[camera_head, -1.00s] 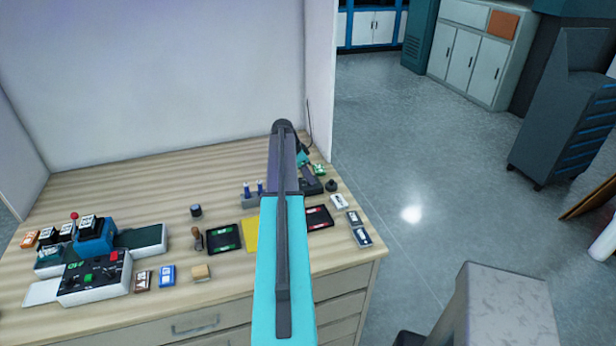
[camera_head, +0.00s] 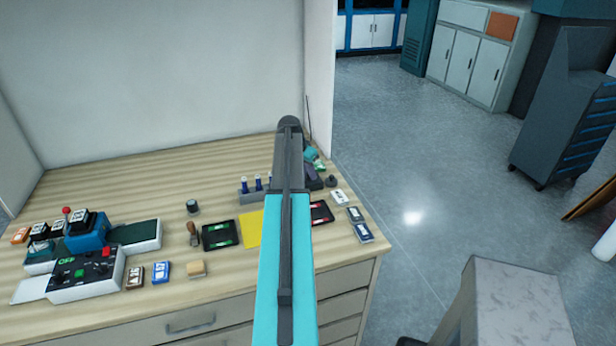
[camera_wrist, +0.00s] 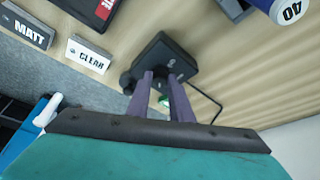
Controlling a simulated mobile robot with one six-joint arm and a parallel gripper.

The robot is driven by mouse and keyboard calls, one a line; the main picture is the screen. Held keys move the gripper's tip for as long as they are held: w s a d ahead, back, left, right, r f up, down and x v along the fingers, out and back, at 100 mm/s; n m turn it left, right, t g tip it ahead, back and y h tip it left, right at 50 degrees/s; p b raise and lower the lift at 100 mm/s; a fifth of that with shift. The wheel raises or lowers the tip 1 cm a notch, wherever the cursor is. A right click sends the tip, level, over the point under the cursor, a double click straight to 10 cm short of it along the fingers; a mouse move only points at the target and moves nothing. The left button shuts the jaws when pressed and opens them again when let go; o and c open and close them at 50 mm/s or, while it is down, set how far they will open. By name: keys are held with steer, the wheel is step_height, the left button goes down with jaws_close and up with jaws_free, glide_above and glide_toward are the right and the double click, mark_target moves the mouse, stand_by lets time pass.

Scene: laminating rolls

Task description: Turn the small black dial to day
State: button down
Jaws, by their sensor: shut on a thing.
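A black box (camera_wrist: 174,62) with a cable lies on the wooden desktop in the wrist view. In the head view its dark body (camera_head: 315,183) shows near the desk's back right, partly behind my arm. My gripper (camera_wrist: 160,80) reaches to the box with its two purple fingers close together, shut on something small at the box. I take this to be the small black dial, but the fingers hide it, and its marks and setting cannot be read. In the head view my arm hides most of the gripper.
A black round piece (camera_wrist: 127,82) sits beside the box. Labelled blocks, CLEAR (camera_wrist: 88,54) and MATT (camera_wrist: 27,29), lie nearby. A blue-and-white roll (camera_wrist: 283,10) is at the upper right. A stamping machine (camera_head: 88,235) stands at the desk's left.

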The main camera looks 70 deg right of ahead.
steer(key=n+b, duration=0.1)
steer(key=n+t+b, duration=0.1)
steer(key=n, duration=0.1)
steer(key=shift+s+a+f+n, duration=0.1)
steer(key=shift+s+n, duration=0.05)
steer(key=shift+n, duration=0.15)
steer(key=n+t+b, duration=0.1)
steer(key=n, duration=0.2)
steer(key=shift+s+n+t+b, duration=0.15)
steer(key=shift+n+t+b, duration=0.15)
steer(key=shift+n+t, duration=0.1)
steer(key=n, duration=0.2)
steer(key=n+t+b, duration=0.1)
steer(key=n, duration=0.1)
steer(key=shift+s+d+y+b, duration=0.2)
steer(key=shift+y+b, duration=0.1)
steer(key=shift+y, duration=0.1)
steer(key=shift+n+t+y+b, duration=0.4)
steer(key=shift+n+t+b, duration=0.25)
steer(key=shift+n, duration=1.05)
steer(key=shift+s, duration=0.1)
steer(key=c, duration=1.6)
jaws_free()
steer(key=shift+r, duration=0.2)
